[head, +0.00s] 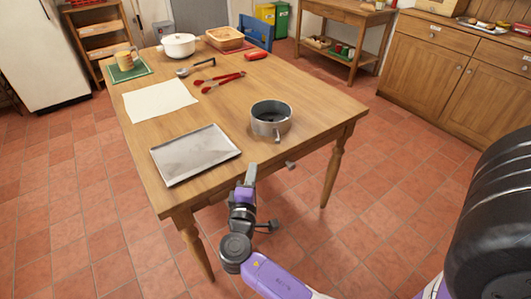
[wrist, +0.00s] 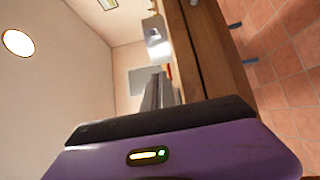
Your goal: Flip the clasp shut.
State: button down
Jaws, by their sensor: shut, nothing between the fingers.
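A round grey metal pan (head: 271,122) with a dark inside stands near the right front of the wooden table (head: 225,115). A small metal piece that looks like its clasp (head: 277,136) sticks out from the front of its wall; I cannot tell its exact position. My gripper (head: 251,171) is at the table's front edge, left of and nearer than the pan, apart from it. It is shut and empty.
A metal tray (head: 195,155) lies left of the pan near the front edge. Red-handled tongs (head: 220,80), a ladle (head: 195,67), a white cloth (head: 160,99) and a white pot (head: 178,45) are farther back. The table around the pan is mostly clear.

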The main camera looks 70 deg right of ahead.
aim_at(272, 155)
jog(key=x, duration=1)
jog(key=shift+s, duration=0.1)
jog(key=shift+s+d+p, duration=0.5)
jog(key=shift+s+d, duration=0.1)
jog(key=shift+s, duration=0.4)
jog(key=shift+s+d, duration=0.4)
jog(key=shift+s, duration=0.25)
jog(key=shift+s, duration=0.1)
jog(key=shift+s+n+t, duration=0.2)
jog(key=shift+n+t, duration=0.2)
jog(key=shift+t, duration=0.2)
jog(key=shift+s+y, duration=0.1)
jog(key=shift+y, duration=0.2)
